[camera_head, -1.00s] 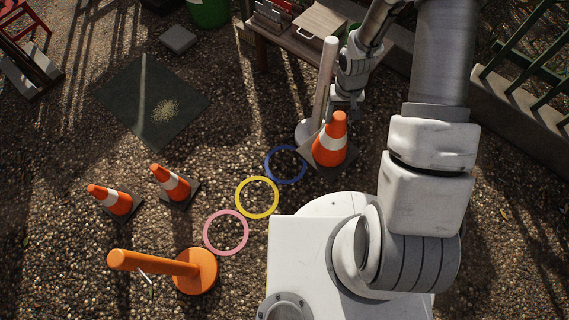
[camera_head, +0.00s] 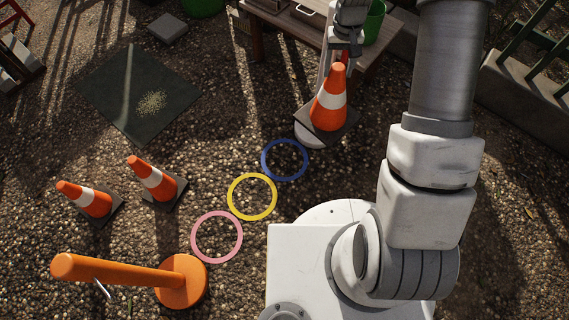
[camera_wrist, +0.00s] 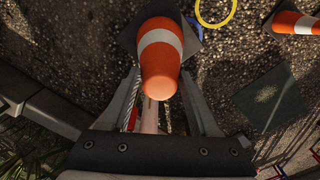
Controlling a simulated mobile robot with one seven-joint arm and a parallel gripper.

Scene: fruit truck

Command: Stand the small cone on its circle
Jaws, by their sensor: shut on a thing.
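My gripper (camera_head: 344,56) is shut on the top of an orange and white cone (camera_head: 328,108). In the wrist view the same cone (camera_wrist: 159,70) hangs between my fingers, its black base beyond. The cone is close to upright, slightly tilted, and seems to be off the ground. It is above and right of the blue circle (camera_head: 265,167) in the head view. The yellow circle (camera_head: 252,219) and pink circle (camera_head: 216,261) lie flat in a row with the blue one, all empty. Two other cones, a middle one (camera_head: 153,178) and a left one (camera_head: 84,199), stand on the gravel.
An orange post (camera_head: 181,283) stands at lower left. A pale post with a round foot (camera_head: 311,137) is partly hidden behind the held cone. A wooden bench (camera_head: 377,67) with a green bucket (camera_head: 374,22) is at the back. A dark mat (camera_head: 112,87) lies at upper left.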

